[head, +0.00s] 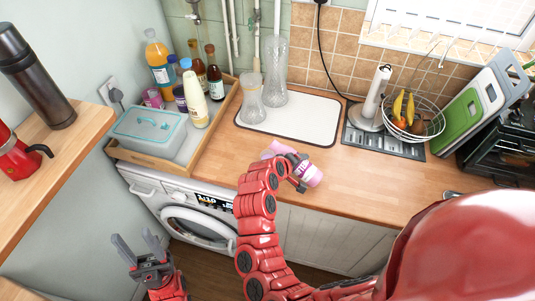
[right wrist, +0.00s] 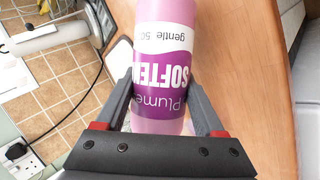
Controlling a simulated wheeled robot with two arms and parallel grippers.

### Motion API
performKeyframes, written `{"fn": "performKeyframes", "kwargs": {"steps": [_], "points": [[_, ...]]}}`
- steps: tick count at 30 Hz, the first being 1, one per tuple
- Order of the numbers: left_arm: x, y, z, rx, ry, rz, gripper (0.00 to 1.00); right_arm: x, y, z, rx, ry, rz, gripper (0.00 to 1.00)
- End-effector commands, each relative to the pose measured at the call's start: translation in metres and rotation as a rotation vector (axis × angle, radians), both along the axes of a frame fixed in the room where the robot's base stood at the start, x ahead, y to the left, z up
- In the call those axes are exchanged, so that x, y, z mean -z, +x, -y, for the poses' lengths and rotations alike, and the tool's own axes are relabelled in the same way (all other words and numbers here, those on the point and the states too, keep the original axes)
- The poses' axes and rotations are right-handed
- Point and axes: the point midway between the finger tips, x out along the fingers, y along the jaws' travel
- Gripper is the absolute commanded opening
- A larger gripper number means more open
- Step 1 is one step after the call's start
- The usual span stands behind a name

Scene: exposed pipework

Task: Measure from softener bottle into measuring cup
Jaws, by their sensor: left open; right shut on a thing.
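The pink softener bottle (head: 312,176), with a white and purple label, is over the wooden counter in the head view. My right gripper (head: 298,172) is shut around it, and the bottle looks tilted well over. In the right wrist view the bottle (right wrist: 165,62) sits between both fingers of the right gripper (right wrist: 165,125); its ends are cut off or hidden. My left gripper (head: 138,253) is open and empty at lower left, in front of the washing machine. I cannot identify a measuring cup for certain; a small pink container (head: 152,97) stands in the wooden tray.
The wooden tray (head: 205,143) at left holds several bottles and a teal-lidded box (head: 150,125). Glass vases (head: 274,80) stand on a white mat (head: 310,120). A fruit basket (head: 432,125) is at right. The counter (head: 365,180) right of the bottle is clear.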

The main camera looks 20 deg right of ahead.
Motion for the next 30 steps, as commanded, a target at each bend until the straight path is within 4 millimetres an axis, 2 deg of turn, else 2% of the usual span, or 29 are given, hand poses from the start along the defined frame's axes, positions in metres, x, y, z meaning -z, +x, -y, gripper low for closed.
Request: {"fn": "performKeyframes", "kwargs": {"steps": [9, 14, 20, 30], "points": [[-0.008, 0.000, 0.000, 0.000, 0.000, 0.000, 0.50, -0.012, 0.006, -0.004, 0.001, 0.111, 0.133, 0.00], [0.000, 0.000, 0.000, 0.000, 0.000, 0.000, 0.50, -0.017, 0.014, -0.011, 0.001, 0.247, 0.290, 0.00], [0.021, 0.000, 0.000, 0.000, 0.000, 0.000, 0.50, -0.020, 0.015, -0.012, 0.000, 0.398, 0.463, 0.00], [0.076, 0.000, 0.000, 0.000, 0.000, 0.000, 0.50, -0.020, 0.017, -0.013, -0.005, 0.582, 0.666, 0.00]]}}
